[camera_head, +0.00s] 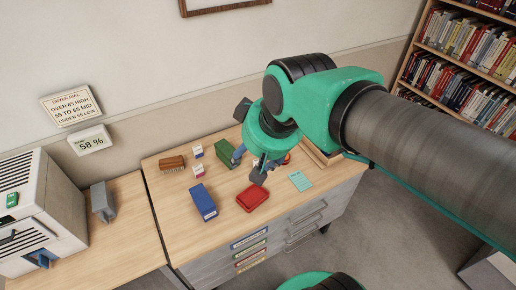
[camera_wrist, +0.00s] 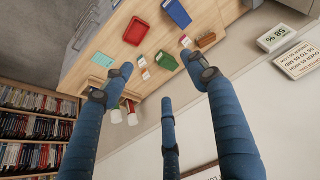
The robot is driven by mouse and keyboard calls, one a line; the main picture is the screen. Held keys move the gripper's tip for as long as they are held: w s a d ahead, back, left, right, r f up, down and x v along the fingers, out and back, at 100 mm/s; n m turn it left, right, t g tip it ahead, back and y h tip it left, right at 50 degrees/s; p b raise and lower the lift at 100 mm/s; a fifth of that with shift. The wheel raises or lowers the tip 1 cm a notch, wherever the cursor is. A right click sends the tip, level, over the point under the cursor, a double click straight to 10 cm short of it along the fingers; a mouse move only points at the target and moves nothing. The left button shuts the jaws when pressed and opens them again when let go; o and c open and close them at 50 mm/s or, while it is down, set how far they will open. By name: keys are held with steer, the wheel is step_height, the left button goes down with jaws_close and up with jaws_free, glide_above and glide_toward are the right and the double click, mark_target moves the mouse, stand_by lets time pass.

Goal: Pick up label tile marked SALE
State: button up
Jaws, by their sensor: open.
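Small label tiles stand on the wooden desk, their words too small to read, so I cannot tell which is marked SALE. In the head view a white and blue tile (camera_head: 197,151) stands behind a white and pink tile (camera_head: 198,171); another pale tile (camera_head: 255,162) is partly hidden by my gripper (camera_head: 248,165). The wrist view shows a tile (camera_wrist: 185,41) beside the brush and two tiles (camera_wrist: 140,62) (camera_wrist: 145,74) close together beyond the fingertips. My gripper (camera_wrist: 162,77) is open and empty above the desk's back part, its three blue fingers spread.
On the desk (camera_head: 165,208) are a brown brush (camera_head: 172,163), a green box (camera_head: 224,153), a blue box (camera_head: 203,202), a red tray (camera_head: 252,198) and a teal card (camera_head: 300,181). The wall is close behind.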

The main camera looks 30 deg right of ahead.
steer(key=w+d+f+p, duration=0.1)
steer(key=w+d+f, duration=0.2)
steer(key=w, duration=0.5)
steer(key=w+d+f, duration=0.3)
steer(key=w+f, duration=0.1)
steer(key=w, duration=0.5)
steer(key=w+d+f+p, duration=0.1)
steer(key=w+d+f, duration=0.25)
steer(key=w, duration=0.45)
steer(key=w+d+f, duration=0.3)
steer(key=d+f, duration=0.2)
steer(key=f, duration=0.2)
steer(key=w+d+f, duration=0.4)
steer(key=d+f, duration=0.1)
steer(key=f, duration=0.3)
steer(key=w+d+f+p, duration=0.1)
steer(key=w+d+f, duration=0.2)
steer(key=d+f, duration=0.2)
step_height(320, 180, down, 3)
steer(key=shift+w+f+g, duration=0.1)
steer(key=shift+w+g, duration=0.3)
steer(key=shift+b+x, duration=0.35)
steer(key=shift+x, duration=3.95)
